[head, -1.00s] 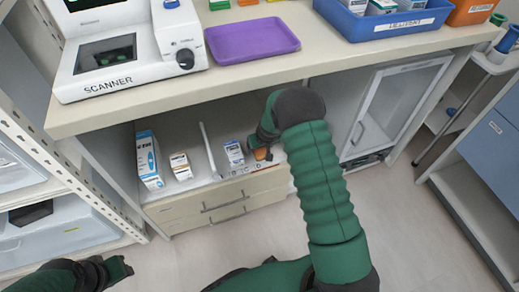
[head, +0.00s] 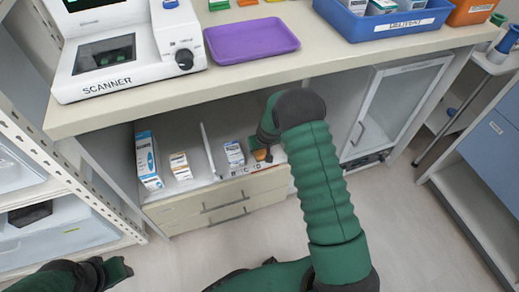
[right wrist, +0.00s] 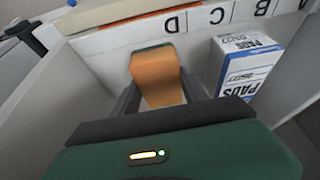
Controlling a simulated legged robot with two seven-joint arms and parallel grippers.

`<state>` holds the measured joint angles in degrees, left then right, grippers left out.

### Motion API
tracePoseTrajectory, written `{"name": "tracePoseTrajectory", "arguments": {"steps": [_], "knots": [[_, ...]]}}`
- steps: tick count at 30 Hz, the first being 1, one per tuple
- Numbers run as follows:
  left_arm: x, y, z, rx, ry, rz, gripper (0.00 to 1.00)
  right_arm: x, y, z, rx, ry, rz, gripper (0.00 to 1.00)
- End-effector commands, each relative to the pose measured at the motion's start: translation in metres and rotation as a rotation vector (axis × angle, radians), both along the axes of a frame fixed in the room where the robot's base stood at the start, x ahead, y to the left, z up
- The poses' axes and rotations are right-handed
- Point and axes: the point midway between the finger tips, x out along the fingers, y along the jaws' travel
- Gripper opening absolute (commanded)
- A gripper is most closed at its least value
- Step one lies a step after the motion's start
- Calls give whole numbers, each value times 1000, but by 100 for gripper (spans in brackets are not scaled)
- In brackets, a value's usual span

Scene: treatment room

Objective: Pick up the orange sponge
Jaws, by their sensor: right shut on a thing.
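The orange sponge (right wrist: 157,75) sits between the two dark fingers of my right gripper (right wrist: 158,92) in the right wrist view. My right gripper is shut on it. In the head view the sponge (head: 261,154) shows only as a small orange patch beside my right gripper (head: 265,148), inside the lower shelf under the counter. My arm hides part of it there. The sponge is close to the shelf's lettered front edge; I cannot tell whether it touches the shelf floor. My left gripper (head: 118,268) is low at the left, away from the shelf, and its jaws are unclear.
A box marked PADS (right wrist: 244,65) stands close beside my right gripper. Other boxes (head: 148,160) and a thin white divider (head: 208,150) are further left on the shelf. A glass-door cabinet (head: 392,110) is to the right.

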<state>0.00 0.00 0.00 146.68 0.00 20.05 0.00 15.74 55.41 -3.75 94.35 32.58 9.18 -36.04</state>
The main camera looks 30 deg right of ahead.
Motion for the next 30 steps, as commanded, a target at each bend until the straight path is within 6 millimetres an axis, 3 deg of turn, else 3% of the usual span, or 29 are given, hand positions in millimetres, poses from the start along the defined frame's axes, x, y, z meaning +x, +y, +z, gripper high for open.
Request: {"name": "tracePoseTrajectory", "arguments": {"steps": [11,20,26,30], "knots": [[0,0,2,0,0,0,36,0,0,5,0,-1,0,15],[0,0,30,0,0,0,36,1,0,48,-1,-2,0,15],[0,0,39,0,0,0,36,-40,20,48,3,3,-3,15],[0,0,50,0,0,0,36,-79,42,53,4,4,-1,15]]}}
